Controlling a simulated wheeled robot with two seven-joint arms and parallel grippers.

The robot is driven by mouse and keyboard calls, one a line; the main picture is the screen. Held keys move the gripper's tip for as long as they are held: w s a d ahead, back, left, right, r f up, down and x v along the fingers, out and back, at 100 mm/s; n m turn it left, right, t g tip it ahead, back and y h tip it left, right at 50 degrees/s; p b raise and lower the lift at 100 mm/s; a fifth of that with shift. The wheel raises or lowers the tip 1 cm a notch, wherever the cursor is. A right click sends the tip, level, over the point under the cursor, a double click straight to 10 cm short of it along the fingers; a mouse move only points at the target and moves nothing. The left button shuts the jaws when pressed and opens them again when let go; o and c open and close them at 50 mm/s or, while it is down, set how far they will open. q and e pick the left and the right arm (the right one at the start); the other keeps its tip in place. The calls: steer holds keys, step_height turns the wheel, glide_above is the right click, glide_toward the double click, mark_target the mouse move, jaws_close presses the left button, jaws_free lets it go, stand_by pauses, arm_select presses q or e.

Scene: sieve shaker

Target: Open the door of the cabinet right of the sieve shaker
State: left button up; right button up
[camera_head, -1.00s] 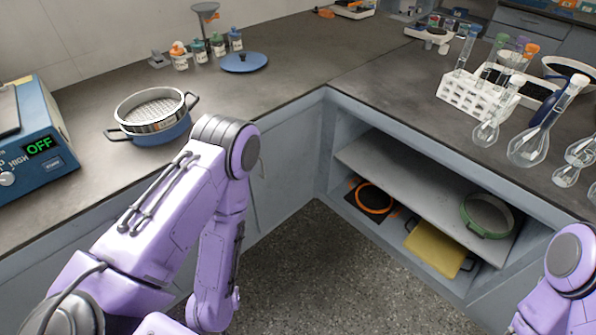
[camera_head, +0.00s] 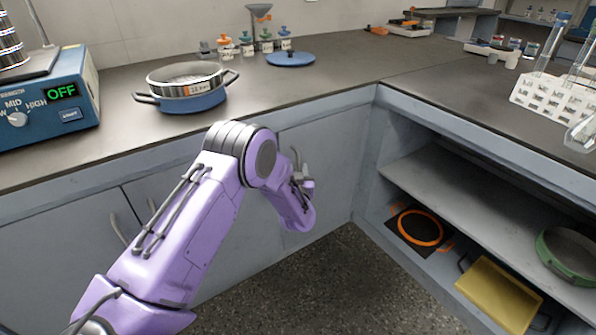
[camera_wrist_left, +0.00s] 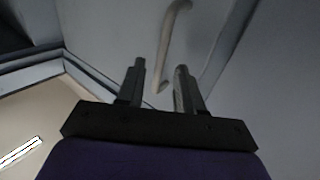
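The sieve shaker (camera_head: 45,105) is the blue box on the counter at the far left, its display reading OFF. The grey cabinet door (camera_head: 335,165) right of it is below the counter, beside the inner corner, and looks shut. My left gripper (camera_head: 302,178) is in front of this door near its handle, partly hidden by my own arm. In the left wrist view, my left gripper's two fingers (camera_wrist_left: 159,85) are apart, and the curved grey handle (camera_wrist_left: 172,40) shows ahead, its lower end between the fingers. I cannot tell whether they touch. My right gripper is out of view.
A sieve on a blue pan (camera_head: 190,95) stands on the counter above. An open shelf unit (camera_head: 470,185) on the right holds an orange ring (camera_head: 420,228), a yellow board (camera_head: 497,293) and a green sieve (camera_head: 568,255). The floor (camera_head: 330,285) between is clear.

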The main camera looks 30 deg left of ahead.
arm_select(q)
steer(key=shift+x, duration=1)
jaws_close()
stand_by(0.7)
